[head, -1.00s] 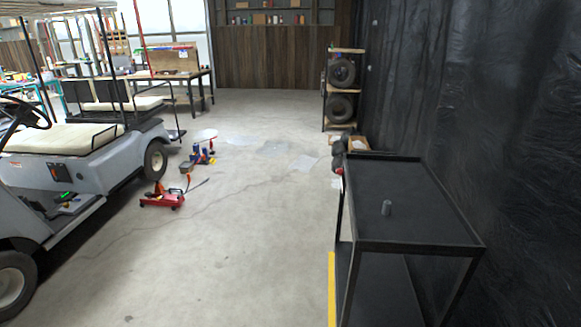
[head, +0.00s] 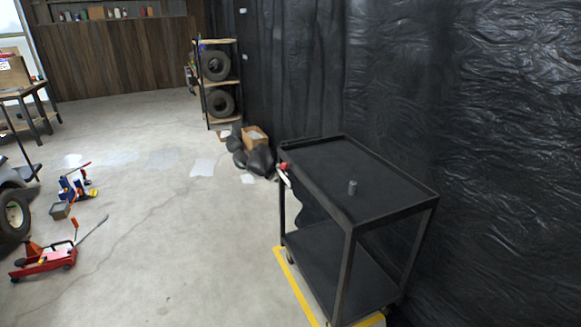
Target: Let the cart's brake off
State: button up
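A golf cart's rear wheel (head: 14,214) and a bit of its grey body show at the left edge. The rest of this cart is out of view, pedals included. A black two-shelf utility cart (head: 318,180) stands right of centre, close to the black plastic wall. A small red piece (head: 284,166) sits at its far left corner, with something pale beside it. I cannot tell whether it is a brake part. A small grey cylinder (head: 352,187) stands on its top shelf. My gripper is not in view.
A red floor jack (head: 45,259) and a blue-and-red tool (head: 76,186) stand on the floor at left. A tyre rack (head: 218,85), black bags and a cardboard box (head: 254,138) line the wall. Yellow tape (head: 298,287) edges the utility cart. The middle floor is clear.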

aim_at(284, 166)
jog(key=u, duration=0.2)
jog(key=i+j, duration=0.25)
jog(key=i, duration=0.3)
jog(key=i+j+u, duration=0.15)
jog(key=i+j, duration=0.15)
jog(key=i, duration=0.25)
jog(key=i+j, duration=0.2)
jog(key=i, duration=0.4)
jog(key=i+j+u, duration=0.1)
jog(key=i, duration=0.45)
jog(key=i+j+u, duration=0.1)
jog(key=i+j, duration=0.15)
jog(key=i, duration=0.35)
